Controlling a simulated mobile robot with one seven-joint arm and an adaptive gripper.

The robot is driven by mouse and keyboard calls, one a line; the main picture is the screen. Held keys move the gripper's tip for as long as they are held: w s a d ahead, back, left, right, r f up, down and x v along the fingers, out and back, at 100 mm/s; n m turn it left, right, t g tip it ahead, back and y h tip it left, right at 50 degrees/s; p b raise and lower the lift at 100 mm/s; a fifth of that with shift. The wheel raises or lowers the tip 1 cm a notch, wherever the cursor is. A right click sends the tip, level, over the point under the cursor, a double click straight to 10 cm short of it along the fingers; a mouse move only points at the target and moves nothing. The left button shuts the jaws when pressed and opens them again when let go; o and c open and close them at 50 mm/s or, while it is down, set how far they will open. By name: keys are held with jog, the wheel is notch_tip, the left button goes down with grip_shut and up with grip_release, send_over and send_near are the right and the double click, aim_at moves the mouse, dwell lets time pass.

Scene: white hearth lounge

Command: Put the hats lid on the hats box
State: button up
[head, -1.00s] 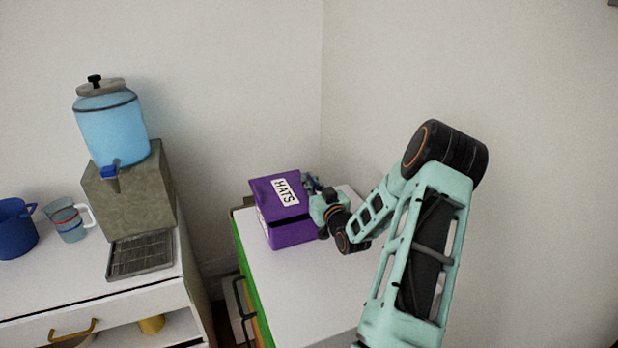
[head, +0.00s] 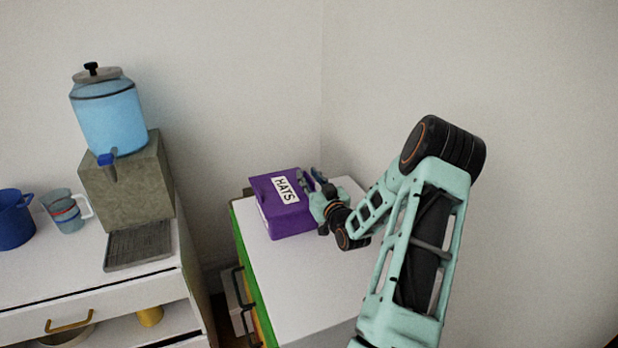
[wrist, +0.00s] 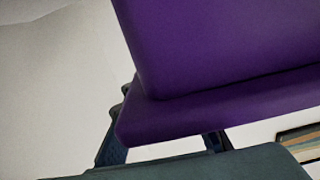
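The purple hats lid (head: 264,188), with its white HATS label, lies over the purple hats box (head: 290,224) on the white cabinet top. It looks nearly level, but I cannot tell whether it is fully seated. My gripper (head: 310,179) is at the right edge of the lid, with its fingers spread apart. In the wrist view, purple panels (wrist: 230,45) of the box and lid fill the upper right. Dark fingers show behind and in front of the lower purple strip, with a pale gap by the near one. The contact at the fingertips is hidden.
A white cabinet (head: 300,290) with a green side carries the box; its top is clear in front. To the left, a counter (head: 60,285) holds a blue water dispenser (head: 108,120), a drip tray (head: 138,246), a clear cup (head: 64,212) and a blue mug (head: 14,222). Walls stand behind.

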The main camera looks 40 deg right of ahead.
jog(key=v, duration=1.2)
